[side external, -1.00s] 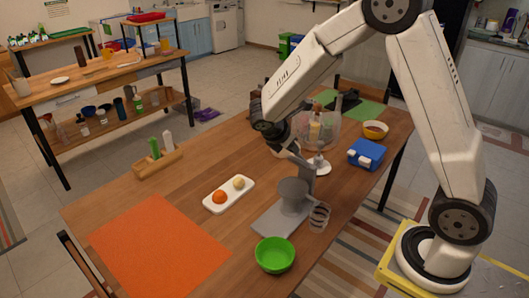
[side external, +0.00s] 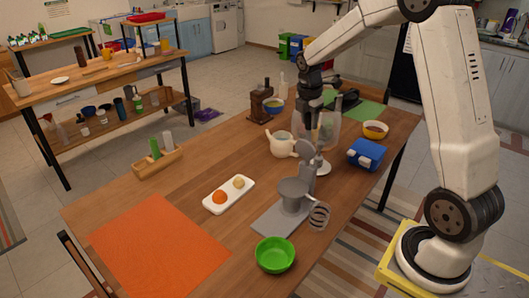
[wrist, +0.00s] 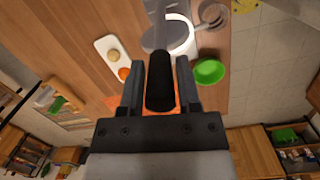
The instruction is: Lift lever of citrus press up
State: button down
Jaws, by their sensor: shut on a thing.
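The grey citrus press (side external: 270,222) stands on the wooden table in the side view, its cup (side external: 293,190) open at the top. It also shows in the wrist view (wrist: 178,38), beyond the fingers. Its lever has a black handle (wrist: 160,92) and a grey shaft running from it toward the press. My gripper (wrist: 160,76) is shut on this handle, one finger on each side. In the side view my gripper (side external: 311,108) is high above and behind the press. The lever's upper part there is largely hidden or hard to make out.
A white tray (side external: 212,208) holds an orange and a pale fruit. A green bowl (side external: 275,255) stands in front of the press. The orange mat (side external: 155,245) is clear.

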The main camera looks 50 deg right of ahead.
jog(key=d+y, duration=0.3)
jog(key=d, duration=0.3)
jog(key=shift+f+y, duration=0.2)
jog(key=shift+y, duration=0.2)
jog(key=shift+c, duration=1.6)
grip_release()
jog(key=shift+r, duration=0.1)
jog(key=v, duration=0.7)
jog(key=shift+r, duration=0.35)
